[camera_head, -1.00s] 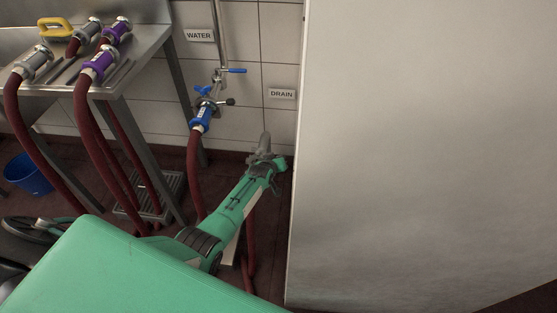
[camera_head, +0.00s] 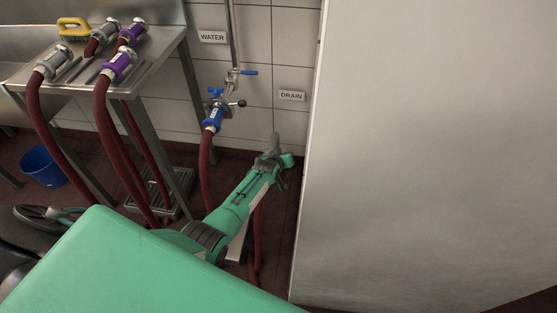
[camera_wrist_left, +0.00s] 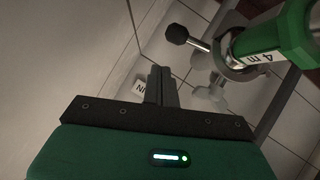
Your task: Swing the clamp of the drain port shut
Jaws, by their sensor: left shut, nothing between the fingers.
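My left gripper (camera_head: 275,143) is at the wall just below the DRAIN sign. Its fingers are shut and empty, also in the left wrist view (camera_wrist_left: 161,84). In the head view the gripper and wrist hide the drain port. The left wrist view shows the port's metal clamp (camera_wrist_left: 236,70) around the joint below a green hose coupling (camera_wrist_left: 268,42) marked "4 m". A rod with a black ball knob (camera_wrist_left: 177,34) sticks out to the left, and a grey wing-shaped part (camera_wrist_left: 208,97) shows near the fingertips. I cannot tell whether the fingers touch it. My right gripper is not in view.
The DRAIN sign (camera_head: 291,96) is on the tiled wall. The water port with its blue coupling (camera_head: 213,119) is to the left. A steel table (camera_head: 160,62) holds several hose ends. A large pale panel (camera_head: 430,150) closes off the right side.

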